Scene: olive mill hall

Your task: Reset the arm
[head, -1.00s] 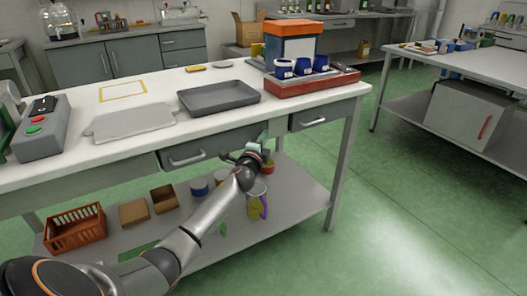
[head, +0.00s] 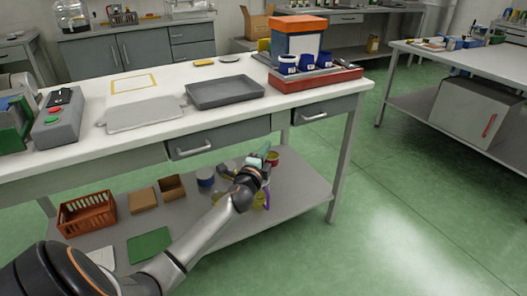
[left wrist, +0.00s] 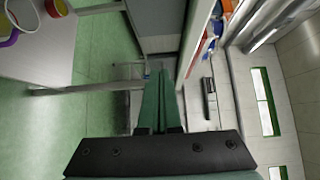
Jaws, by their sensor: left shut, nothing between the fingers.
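My left arm reaches in from the bottom left of the head view. Its gripper (head: 264,152) is in front of the white-topped workbench (head: 150,131), below the tabletop and just under the grey drawer front (head: 217,139). In the left wrist view the two green fingers (left wrist: 161,78) lie together, shut, with nothing between them. They appear apart from the bench. My right gripper is in neither view.
On the lower shelf (head: 285,203) are an orange crate (head: 87,214), small boxes (head: 172,187) and cans, partly behind my arm. On the bench top are a grey tray (head: 224,92) and a red tray with blue cups (head: 315,80). Green floor (head: 400,200) is open at right.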

